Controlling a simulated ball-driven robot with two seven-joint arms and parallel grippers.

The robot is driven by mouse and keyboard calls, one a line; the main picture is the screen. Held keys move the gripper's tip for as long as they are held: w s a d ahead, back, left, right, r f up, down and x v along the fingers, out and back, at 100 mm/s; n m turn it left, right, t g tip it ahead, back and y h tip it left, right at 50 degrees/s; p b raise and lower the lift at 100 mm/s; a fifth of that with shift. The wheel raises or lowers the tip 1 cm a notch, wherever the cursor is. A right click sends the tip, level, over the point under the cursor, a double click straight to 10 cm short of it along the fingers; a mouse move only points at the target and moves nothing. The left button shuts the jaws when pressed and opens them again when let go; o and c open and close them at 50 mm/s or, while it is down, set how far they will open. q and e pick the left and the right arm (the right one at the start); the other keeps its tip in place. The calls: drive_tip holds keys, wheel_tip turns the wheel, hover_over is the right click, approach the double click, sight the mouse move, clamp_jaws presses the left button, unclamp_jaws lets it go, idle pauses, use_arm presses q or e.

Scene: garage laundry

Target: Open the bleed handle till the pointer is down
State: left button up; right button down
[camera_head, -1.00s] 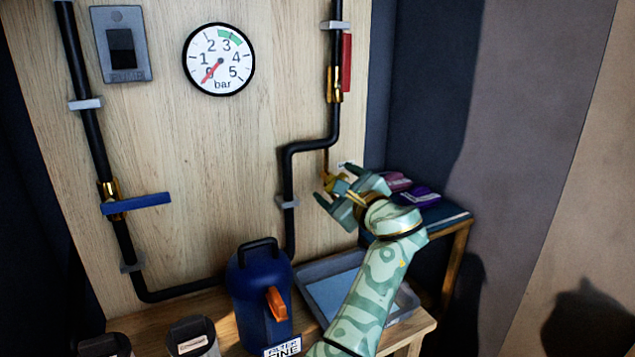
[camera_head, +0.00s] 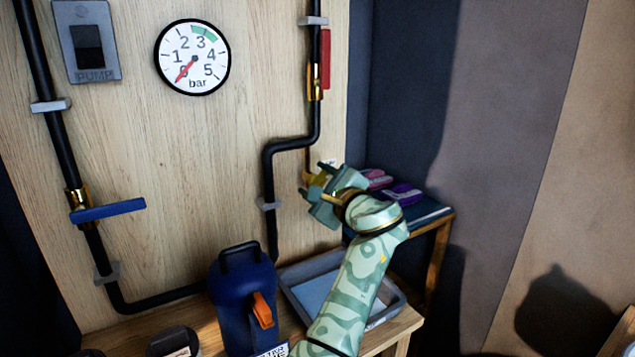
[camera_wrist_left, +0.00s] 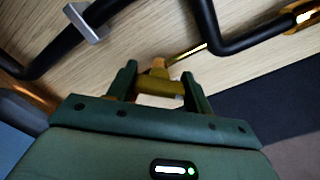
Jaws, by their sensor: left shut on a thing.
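The yellow bleed handle (camera_wrist_left: 162,87) sits between the two fingers of my left gripper (camera_wrist_left: 159,82) in the left wrist view, on a brass fitting (camera_wrist_left: 158,64) against the wood board. In the head view my left gripper (camera_head: 318,184) is shut on the handle (camera_head: 316,178), right of the black pipe; its fingers partly hide it. The round gauge (camera_head: 193,57) has a red pointer (camera_head: 187,70) slanting down and left, at the 0 mark. My right gripper is in neither view.
A blue-handled valve (camera_head: 108,210) is on the left pipe and a red-handled valve (camera_head: 325,60) on the upper right pipe. Below are a blue filter canister (camera_head: 240,300) and a grey tray (camera_head: 300,310). A small table (camera_head: 440,215) with purple items stands right of the gripper.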

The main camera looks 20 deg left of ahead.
use_arm(q)
drive_tip(key=shift+n, duration=0.3)
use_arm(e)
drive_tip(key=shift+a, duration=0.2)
use_arm(q)
drive_tip(key=o, duration=1)
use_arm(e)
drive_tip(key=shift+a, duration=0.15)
use_arm(q)
drive_tip(key=p+v, duration=0.5)
drive_tip(key=v, duration=1.1)
drive_tip(key=shift+s+d+f, duration=0.15)
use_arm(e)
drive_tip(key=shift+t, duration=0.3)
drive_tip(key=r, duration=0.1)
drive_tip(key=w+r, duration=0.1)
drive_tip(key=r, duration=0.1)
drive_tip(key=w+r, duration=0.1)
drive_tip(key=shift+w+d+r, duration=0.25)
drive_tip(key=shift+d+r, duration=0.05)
